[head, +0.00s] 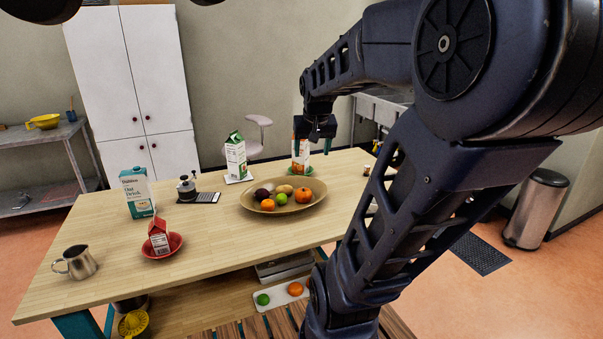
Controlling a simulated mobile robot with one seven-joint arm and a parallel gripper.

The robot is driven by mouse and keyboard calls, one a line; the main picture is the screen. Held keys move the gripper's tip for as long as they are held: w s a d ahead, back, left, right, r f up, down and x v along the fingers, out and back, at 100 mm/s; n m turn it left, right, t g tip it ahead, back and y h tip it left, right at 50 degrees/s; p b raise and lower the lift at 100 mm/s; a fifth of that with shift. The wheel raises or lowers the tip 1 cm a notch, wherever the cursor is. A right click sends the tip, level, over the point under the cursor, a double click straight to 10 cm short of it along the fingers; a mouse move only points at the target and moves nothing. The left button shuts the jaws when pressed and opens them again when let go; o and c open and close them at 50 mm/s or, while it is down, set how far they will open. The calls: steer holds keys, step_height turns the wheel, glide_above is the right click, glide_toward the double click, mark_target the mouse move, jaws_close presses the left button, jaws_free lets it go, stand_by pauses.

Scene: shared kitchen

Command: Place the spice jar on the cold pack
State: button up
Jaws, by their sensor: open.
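My gripper (316,128) is open above the far right part of the table, close to an orange-and-white carton (300,152) on a green base. From this one view I cannot tell whether it touches the carton. A small jar-like item (367,170) stands near the table's right edge, partly beside my arm; it may be the spice jar, but it is too small to be sure. I cannot clearly identify the cold pack. A flat white piece (240,180) lies under a green-and-white carton (236,156).
A wide bowl of fruit (252,204) sits mid-table. At left stand an oat drink carton (137,192), a red carton (158,236) on a red dish (172,248), a metal pitcher (77,262) and a metal device (186,189). The front middle of the table is clear. My arm hides the right side.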

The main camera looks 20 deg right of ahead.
steer(key=s+a+f+n+y, duration=0.1)
steer(key=s+a+f+n, duration=0.1)
steer(key=s+a, duration=0.5)
steer(key=shift+s+f+n, duration=0.15)
steer(key=shift+s+n, duration=0.25)
steer(key=shift+s, duration=0.65)
